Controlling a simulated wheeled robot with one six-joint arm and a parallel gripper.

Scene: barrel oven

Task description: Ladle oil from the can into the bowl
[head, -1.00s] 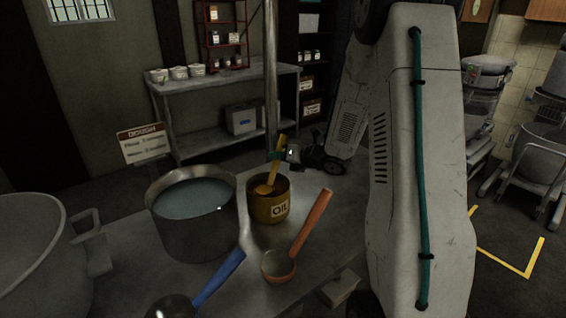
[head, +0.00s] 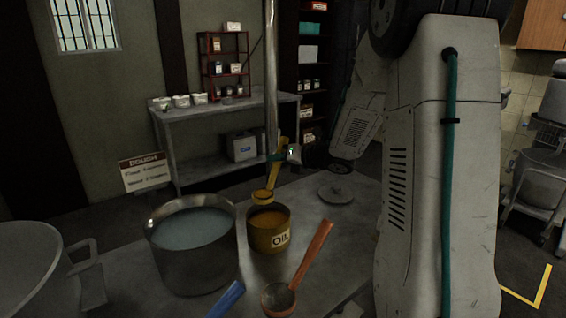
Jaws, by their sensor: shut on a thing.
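The yellow-brown oil can (head: 268,240), labelled OIL, stands on the metal table with amber oil showing inside. My gripper (head: 280,156) is shut on the handle of a yellow ladle (head: 274,178), above and behind the can. The ladle's cup (head: 262,197) is at the can's far rim, looking just above the oil; whether it touches the rim I cannot tell. A large grey bowl-like vessel (head: 32,270) with a side handle is at the lower left, its inside mostly cut off by the frame.
A steel pot (head: 195,258) of bluish liquid stands left of the can. A copper ladle with an orange handle (head: 314,250) and a blue handle (head: 228,298) lie in front. A round lid (head: 336,194) lies on the right. A DOUGH sign (head: 143,172) stands behind.

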